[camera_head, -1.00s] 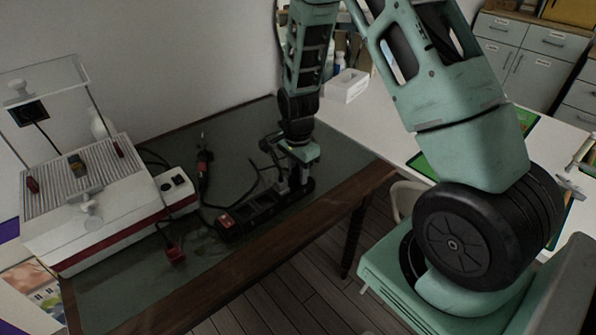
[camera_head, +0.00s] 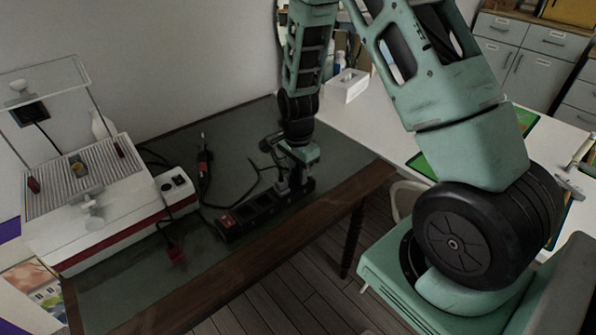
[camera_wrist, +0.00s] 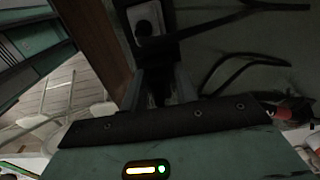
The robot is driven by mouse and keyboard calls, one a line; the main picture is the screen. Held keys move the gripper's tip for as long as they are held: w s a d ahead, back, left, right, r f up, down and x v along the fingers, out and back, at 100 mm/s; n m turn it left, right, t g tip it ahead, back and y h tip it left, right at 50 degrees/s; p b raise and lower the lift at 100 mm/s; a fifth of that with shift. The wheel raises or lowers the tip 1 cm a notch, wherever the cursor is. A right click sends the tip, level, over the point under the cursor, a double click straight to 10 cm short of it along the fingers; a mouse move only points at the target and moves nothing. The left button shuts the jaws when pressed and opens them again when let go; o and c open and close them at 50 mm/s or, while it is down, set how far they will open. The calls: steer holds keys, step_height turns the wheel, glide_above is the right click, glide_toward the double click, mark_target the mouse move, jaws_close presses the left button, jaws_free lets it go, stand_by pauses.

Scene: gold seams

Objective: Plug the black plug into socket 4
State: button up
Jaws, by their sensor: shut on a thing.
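A black power strip (camera_head: 236,222) lies along the front part of the dark table mat, with a red switch at its left end. My gripper (camera_head: 295,185) is over its right end, pointing down. In the wrist view my gripper (camera_wrist: 163,98) is shut on the black plug, which is mostly hidden between the dark fingers. A pale socket face (camera_wrist: 146,20) on the strip shows just beyond the fingertips. I cannot read socket numbers or tell whether the plug's pins are in a socket. A black cord (camera_head: 255,183) lies in loops beside the strip.
A red-and-black tool (camera_head: 204,163) lies behind the strip. The wooden table edge (camera_head: 250,270) is close in front.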

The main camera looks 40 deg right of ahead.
mark_target(296, 168)
steer(key=shift+f, duration=0.3)
stand_by(0.5)
steer(key=shift+s+f+b, duration=0.15)
steer(key=shift+f+b, duration=0.2)
steer(key=shift+f, duration=0.3)
steer(key=shift+s+a+f+b, duration=0.1)
steer(key=shift+s+f+b, duration=0.1)
steer(key=shift+b, duration=0.2)
steer(key=o, duration=1)
steer(key=shift+f, duration=0.1)
steer(key=r, duration=1.3)
steer(key=w+r+p, duration=0.1)
steer(key=r, duration=0.5)
steer(key=shift+r, duration=0.25)
steer(key=shift+a, duration=0.1)
